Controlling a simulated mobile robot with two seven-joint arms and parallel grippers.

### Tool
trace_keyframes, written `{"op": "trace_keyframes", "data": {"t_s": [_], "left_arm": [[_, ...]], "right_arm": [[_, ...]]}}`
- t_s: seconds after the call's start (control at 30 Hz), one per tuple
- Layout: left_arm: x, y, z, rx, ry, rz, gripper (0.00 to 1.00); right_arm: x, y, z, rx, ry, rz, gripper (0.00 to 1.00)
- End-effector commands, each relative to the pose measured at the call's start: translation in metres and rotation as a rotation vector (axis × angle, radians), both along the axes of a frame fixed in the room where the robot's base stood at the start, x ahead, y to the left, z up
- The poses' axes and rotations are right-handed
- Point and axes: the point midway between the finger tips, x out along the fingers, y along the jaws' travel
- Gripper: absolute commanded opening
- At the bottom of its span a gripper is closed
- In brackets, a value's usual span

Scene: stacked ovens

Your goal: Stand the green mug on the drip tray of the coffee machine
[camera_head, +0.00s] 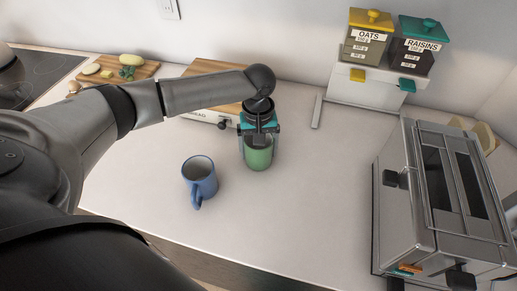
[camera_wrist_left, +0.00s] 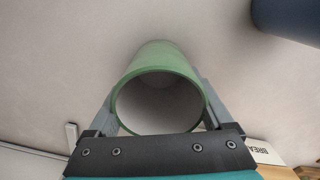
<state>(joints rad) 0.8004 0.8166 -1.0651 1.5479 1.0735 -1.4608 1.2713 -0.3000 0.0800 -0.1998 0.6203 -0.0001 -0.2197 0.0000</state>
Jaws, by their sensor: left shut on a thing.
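The green mug (camera_head: 258,157) is upright over the white counter, in the middle of the head view. My left gripper (camera_head: 259,132) is shut on it from above, with the fingers on either side near the rim. In the left wrist view the green mug (camera_wrist_left: 160,56) shows its open, empty mouth between the two fingers. I cannot tell whether its base touches the counter. I cannot make out a coffee machine or drip tray in either view. My right gripper is not in view.
A blue mug (camera_head: 198,178) stands close left of the green one. A wood-topped bread box (camera_head: 203,112) is behind. A dispenser rack with oats (camera_head: 367,42) and raisins (camera_head: 414,50) stands at the back. A steel appliance (camera_head: 420,225) fills the right. Counter between is clear.

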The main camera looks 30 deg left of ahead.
Motion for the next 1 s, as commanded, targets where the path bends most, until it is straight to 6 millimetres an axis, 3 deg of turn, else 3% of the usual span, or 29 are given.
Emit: {"op": "trace_keyframes", "data": {"t_s": [0.2, 0.23, 0.33, 0.67, 0.77, 1.0], "left_arm": [[0.0, -0.001, -0.002, -0.001, 0.0, 0.0, 0.07], [0.0, -0.001, -0.002, -0.001, 0.001, -0.001, 0.87], [0.0, -0.001, -0.002, -0.001, 0.001, -0.001, 0.98], [0.0, 0.0, 0.001, 0.0, -0.001, -0.001, 1.0], [0.0, 0.0, 0.014, -0.001, -0.001, -0.001, 1.0], [0.001, 0.0, 0.067, -0.002, -0.004, 0.0, 1.0]], "right_arm": [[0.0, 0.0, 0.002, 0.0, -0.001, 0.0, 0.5], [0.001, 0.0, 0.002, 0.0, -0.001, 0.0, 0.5], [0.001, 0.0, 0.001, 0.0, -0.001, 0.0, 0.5], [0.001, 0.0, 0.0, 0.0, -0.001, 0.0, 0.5], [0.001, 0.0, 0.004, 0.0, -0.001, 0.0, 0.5], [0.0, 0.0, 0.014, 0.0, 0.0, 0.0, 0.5]]}}
